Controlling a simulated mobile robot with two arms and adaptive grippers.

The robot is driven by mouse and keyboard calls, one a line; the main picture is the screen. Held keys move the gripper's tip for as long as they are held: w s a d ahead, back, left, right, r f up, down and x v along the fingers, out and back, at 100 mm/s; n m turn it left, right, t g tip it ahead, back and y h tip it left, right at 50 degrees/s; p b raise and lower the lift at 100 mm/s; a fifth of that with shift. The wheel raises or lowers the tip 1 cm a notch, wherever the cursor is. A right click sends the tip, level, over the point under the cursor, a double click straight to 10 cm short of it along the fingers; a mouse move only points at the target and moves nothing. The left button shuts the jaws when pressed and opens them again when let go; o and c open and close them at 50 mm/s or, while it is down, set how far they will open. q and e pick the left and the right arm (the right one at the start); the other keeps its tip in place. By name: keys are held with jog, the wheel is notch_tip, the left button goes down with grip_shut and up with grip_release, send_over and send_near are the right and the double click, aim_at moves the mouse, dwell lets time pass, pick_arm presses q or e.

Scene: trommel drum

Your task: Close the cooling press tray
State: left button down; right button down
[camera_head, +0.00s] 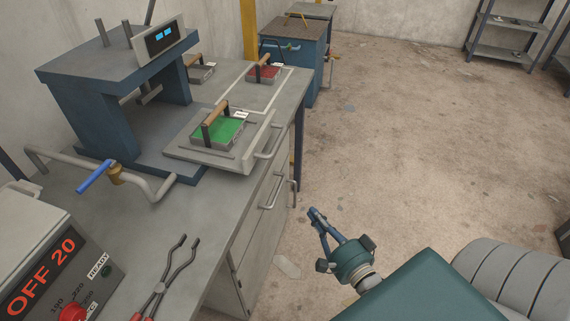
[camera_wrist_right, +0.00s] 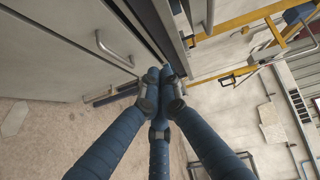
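The cooling press (camera_head: 75,95) is a blue frame with a small lit display at the left of the bench. Its grey tray (camera_head: 185,153) is slid out to the right over the bench and carries a green mould (camera_head: 228,131) with a wooden handle. A grey bar handle (camera_head: 268,148) runs along the tray's right edge. My right gripper (camera_head: 314,213) is over the floor, right of the bench and apart from the tray handle. Its blue fingers meet at the tips with nothing between them, as the right wrist view (camera_wrist_right: 160,75) also shows. My left gripper is not in view.
A heater box (camera_head: 45,262) reading "OFF 20", tongs (camera_head: 165,285) and a pipe with a blue valve lever (camera_head: 95,177) are on the near bench. A red mould (camera_head: 263,73) sits farther back. Cabinet handles (camera_head: 271,190) stick out below the bench top.

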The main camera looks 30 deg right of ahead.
notch_tip(320, 180, up, 9)
jog(key=m+t, duration=0.2)
jog(key=m, duration=0.1)
jog(key=w+a+r+p, duration=0.1)
jog(key=w+r+p, duration=0.1)
jog(key=w, duration=1)
jog(key=shift+w+a+p, duration=0.25)
jog(key=shift+w+p, duration=0.15)
jog(key=shift+p, duration=0.05)
jog(key=shift+r, duration=0.1)
